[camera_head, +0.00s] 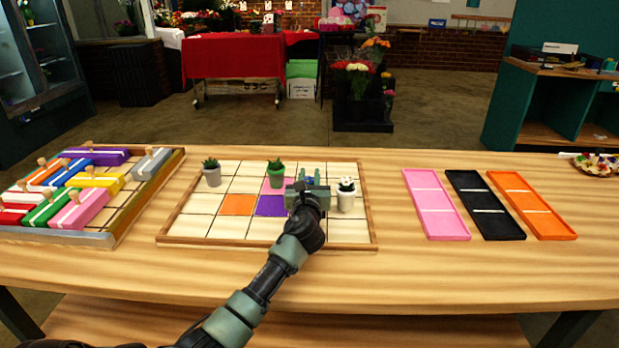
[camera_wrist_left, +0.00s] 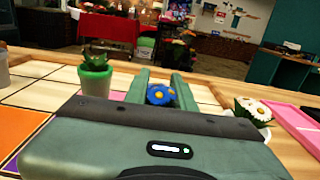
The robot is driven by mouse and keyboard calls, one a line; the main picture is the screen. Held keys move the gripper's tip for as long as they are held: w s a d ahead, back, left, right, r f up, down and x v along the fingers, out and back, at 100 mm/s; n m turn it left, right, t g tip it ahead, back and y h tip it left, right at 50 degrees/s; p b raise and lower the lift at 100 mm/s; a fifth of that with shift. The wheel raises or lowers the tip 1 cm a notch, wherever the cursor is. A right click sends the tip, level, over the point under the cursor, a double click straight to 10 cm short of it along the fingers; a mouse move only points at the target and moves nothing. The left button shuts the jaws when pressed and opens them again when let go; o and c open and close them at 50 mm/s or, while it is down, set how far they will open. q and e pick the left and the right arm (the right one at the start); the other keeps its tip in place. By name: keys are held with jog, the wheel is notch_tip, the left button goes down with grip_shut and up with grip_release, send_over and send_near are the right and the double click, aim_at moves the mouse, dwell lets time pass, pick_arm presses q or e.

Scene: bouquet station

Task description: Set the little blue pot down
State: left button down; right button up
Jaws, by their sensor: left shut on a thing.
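My left gripper (camera_head: 308,186) is over the right part of the tiled wooden tray (camera_head: 165,238), between the green pot and the white pot. It is shut on the little blue pot, of which only a blue top with a yellow-orange centre (camera_wrist_left: 161,95) shows between the fingers in the left wrist view. A speck of blue also shows in the head view (camera_head: 309,180). The gripper body hides the lower part, so I cannot tell whether it touches the tray. My right gripper is not in view.
A green pot (camera_head: 275,180) stands left of the gripper, a grey pot (camera_head: 212,178) farther left, and a white-flowered pot (camera_head: 346,200) close on the right. Pink, black and orange trays (camera_head: 486,222) lie to the right. A rack of coloured blocks (camera_head: 120,232) is at left.

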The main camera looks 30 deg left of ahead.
pick_arm(q)
jog(key=c, duration=1.2)
grip_release()
jog(key=shift+o, duration=0.2)
jog(key=shift+r, duration=0.1)
jog(key=shift+s+d, duration=0.25)
jog(key=shift+s, duration=0.1)
jog(key=v, duration=1.1)
jog(key=shift+s+d, duration=0.15)
